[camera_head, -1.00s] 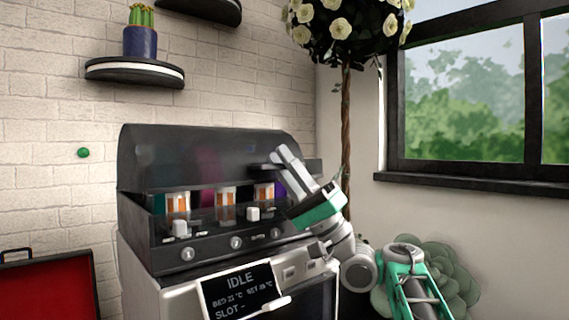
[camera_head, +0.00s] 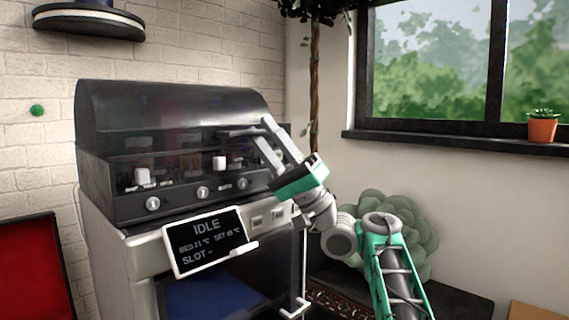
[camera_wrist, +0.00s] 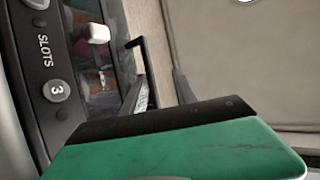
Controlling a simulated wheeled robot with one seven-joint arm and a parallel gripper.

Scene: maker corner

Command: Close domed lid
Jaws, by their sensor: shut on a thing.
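The domed lid (camera_head: 165,110) is a dark, see-through curved cover on top of the grey machine, in the head view. Spools show dimly through its lower front. A dark bar handle (camera_head: 236,132) stands out at its front right. My gripper (camera_head: 260,134) is at this handle, its two pale fingers shut on it, coming from the lower right. In the wrist view, the dark handle (camera_wrist: 141,58) rises beside the machine's front panel. Whether the lid's front edge touches the panel cannot be told.
The machine's front has knobs, a tilted IDLE screen (camera_head: 207,241) and a window below. A red panel (camera_head: 30,270) stands at left. A round green plant (camera_head: 385,225) is behind my arm. A window sill (camera_head: 440,142) runs at right.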

